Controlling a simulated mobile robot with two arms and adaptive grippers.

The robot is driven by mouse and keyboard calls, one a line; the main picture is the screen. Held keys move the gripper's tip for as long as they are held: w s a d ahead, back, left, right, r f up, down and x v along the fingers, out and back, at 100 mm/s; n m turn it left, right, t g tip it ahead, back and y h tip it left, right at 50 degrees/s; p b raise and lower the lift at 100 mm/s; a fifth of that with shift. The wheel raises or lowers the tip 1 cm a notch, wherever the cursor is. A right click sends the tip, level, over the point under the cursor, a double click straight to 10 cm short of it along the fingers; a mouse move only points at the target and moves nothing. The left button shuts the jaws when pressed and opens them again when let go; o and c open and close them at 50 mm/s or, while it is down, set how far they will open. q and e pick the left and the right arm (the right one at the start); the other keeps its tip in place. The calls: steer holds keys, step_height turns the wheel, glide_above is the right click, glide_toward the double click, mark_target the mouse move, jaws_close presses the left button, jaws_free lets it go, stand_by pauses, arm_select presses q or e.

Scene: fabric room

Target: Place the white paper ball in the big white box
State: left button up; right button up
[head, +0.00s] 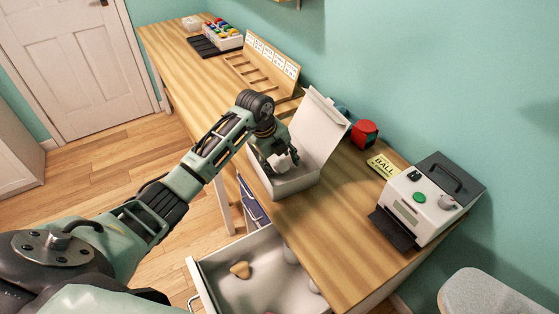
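The big white box (298,184) stands on the wooden table with its lid (321,127) raised at the back. My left gripper (281,162) points down into the open top of the box. Its dark fingers are around the white paper ball (285,161), which shows between them at about the height of the rim. Whether the ball touches the box floor is hidden. My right gripper is not in view.
An open drawer (215,270) below the table holds a tan lump (240,269) and pale objects. A white machine (418,203), a yellow "BALL" sign (382,166) and a red item (364,134) stand right. A wooden rack (262,72) stands behind.

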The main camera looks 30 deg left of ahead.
arm_select(q)
steer(key=b+v, duration=0.1)
steer(key=v, duration=1.1)
steer(key=shift+s+a+r, duration=0.1)
stand_by(0.4)
